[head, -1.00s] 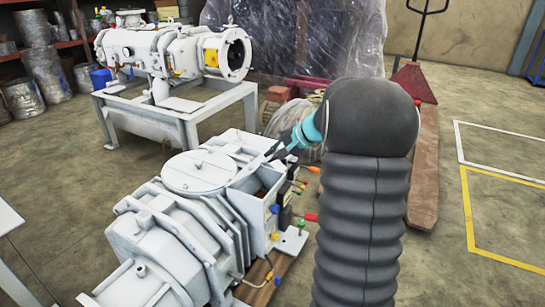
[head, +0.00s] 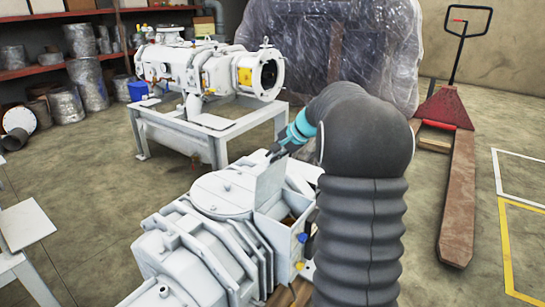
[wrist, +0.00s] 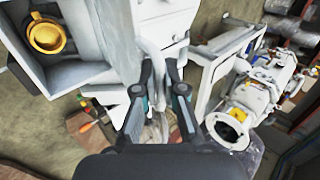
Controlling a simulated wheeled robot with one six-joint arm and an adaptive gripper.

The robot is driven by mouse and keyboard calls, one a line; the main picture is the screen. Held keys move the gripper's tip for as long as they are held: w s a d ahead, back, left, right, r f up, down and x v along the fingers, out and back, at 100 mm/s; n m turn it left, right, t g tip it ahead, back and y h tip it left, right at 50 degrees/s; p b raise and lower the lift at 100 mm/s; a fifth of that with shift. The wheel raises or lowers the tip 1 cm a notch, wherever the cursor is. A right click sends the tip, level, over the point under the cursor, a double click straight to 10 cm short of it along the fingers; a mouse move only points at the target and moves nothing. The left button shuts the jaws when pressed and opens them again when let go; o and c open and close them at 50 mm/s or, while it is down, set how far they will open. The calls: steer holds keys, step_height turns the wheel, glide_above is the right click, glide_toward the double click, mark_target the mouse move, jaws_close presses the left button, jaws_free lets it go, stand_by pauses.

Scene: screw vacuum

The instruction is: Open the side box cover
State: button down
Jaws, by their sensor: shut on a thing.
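The machine's white side box (head: 293,218) stands open at the top in the head view, right of the round lid (head: 225,190). Its flat cover (head: 270,186) stands raised, roughly upright, along the box's left side. My gripper (head: 275,154) is shut on the cover's upper edge. In the wrist view my gripper (wrist: 163,72) has its two dark fingers close together, with a pale edge between them. The open box with a yellow part (wrist: 47,37) inside shows at the upper left there.
A second white pump (head: 205,70) stands on a metal frame behind. A red pallet jack (head: 458,200) is at the right, and a plastic-wrapped crate (head: 325,50) is at the back.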

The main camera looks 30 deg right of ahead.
steer(key=shift+w+a, duration=0.15)
steer(key=shift+a, duration=0.1)
steer(key=c, duration=1.5)
jaws_free()
steer(key=shift+c, duration=0.2)
steer(key=shift+d, duration=0.1)
steer(key=shift+d+r, duration=0.1)
steer(key=shift+r, duration=0.1)
steer(key=v, duration=1.1)
steer(key=shift+s+r, duration=0.25)
steer(key=shift+r, duration=0.1)
